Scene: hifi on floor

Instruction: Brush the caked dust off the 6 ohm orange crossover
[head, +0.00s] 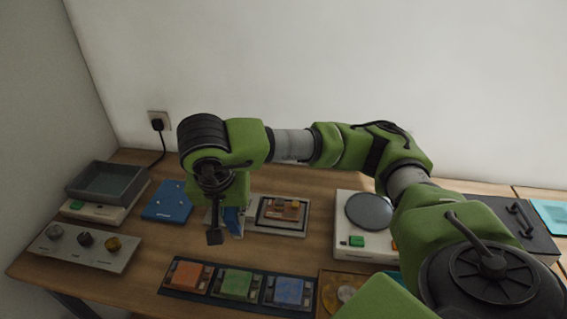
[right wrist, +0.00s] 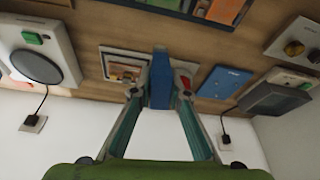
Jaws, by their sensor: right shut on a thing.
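The orange crossover (head: 189,275) is the left one of a row of boards on a dark mat at the front of the bench. A green board (head: 236,284) and a blue board (head: 288,291) lie to its right. The ohm marking and any dust are too small to make out. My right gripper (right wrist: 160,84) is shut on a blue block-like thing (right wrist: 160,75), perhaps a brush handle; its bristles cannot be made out. In the head view the wrist hides most of this gripper, behind the boards and above the bench. The left gripper is not in view.
A framed board on a pale plate (head: 280,231) lies just right of the gripper. A blue flat pad (head: 166,203), a grey-tray unit (head: 107,184) and a knob panel (head: 84,247) are on the left. A white unit with a round plate (head: 357,245) stands right.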

